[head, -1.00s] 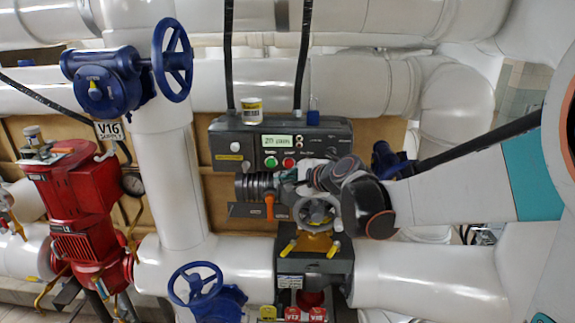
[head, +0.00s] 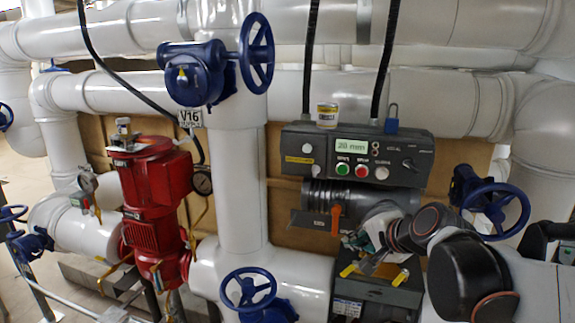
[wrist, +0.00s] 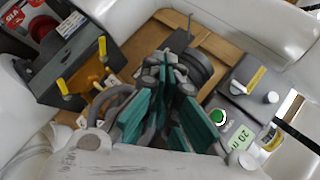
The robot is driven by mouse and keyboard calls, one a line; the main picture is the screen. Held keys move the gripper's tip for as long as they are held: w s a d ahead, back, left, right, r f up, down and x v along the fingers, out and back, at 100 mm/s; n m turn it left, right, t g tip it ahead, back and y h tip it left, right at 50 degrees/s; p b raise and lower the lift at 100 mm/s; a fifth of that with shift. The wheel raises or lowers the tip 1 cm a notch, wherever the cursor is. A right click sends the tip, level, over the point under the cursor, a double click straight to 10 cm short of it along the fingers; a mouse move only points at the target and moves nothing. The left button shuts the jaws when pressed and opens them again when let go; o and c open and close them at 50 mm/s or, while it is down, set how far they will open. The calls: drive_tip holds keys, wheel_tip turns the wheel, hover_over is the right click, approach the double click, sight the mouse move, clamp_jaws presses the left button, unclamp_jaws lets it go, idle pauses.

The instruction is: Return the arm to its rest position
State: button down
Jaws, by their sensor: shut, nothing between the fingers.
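My arm comes in from the lower right of the head view, bent at a dark joint. My gripper (head: 372,250) is shut and empty. In the head view it lies in front of the pipework, below the grey control box (head: 355,155) and above a dark block with yellow handles (head: 374,292). The wrist view shows the teal-padded fingers (wrist: 160,108) together at their tips, with the block (wrist: 72,60) to the left and the control box (wrist: 240,103) to the right. I cannot tell how close the fingertips are to the pipework.
An orange lever (head: 336,218) is on the dark ribbed fitting under the box. A blue handwheel (head: 497,211) stands close to my arm on the right. A red pump (head: 153,205) is at left. White pipes (head: 240,190) surround the area. A small can (head: 327,115) sits on the box.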

drive_tip(key=s+d+f+n+g+h+b, duration=0.1)
drive_tip(key=s+f+n+h+b, duration=0.1)
drive_tip(key=s+f+n+b, duration=0.3)
drive_tip(key=s+d+f+n+g+h+b, duration=0.1)
drive_tip(key=s+f+n+b, duration=0.5)
drive_tip(key=s+f+b, duration=0.7)
drive_tip(key=s+d+f, duration=0.1)
drive_tip(key=s+f, duration=0.2)
drive_tip(key=f, duration=0.4)
drive_tip(key=shift+s+g+h, duration=0.25)
drive_tip(key=shift+g+h, duration=0.15)
drive_tip(key=shift+d, duration=0.1)
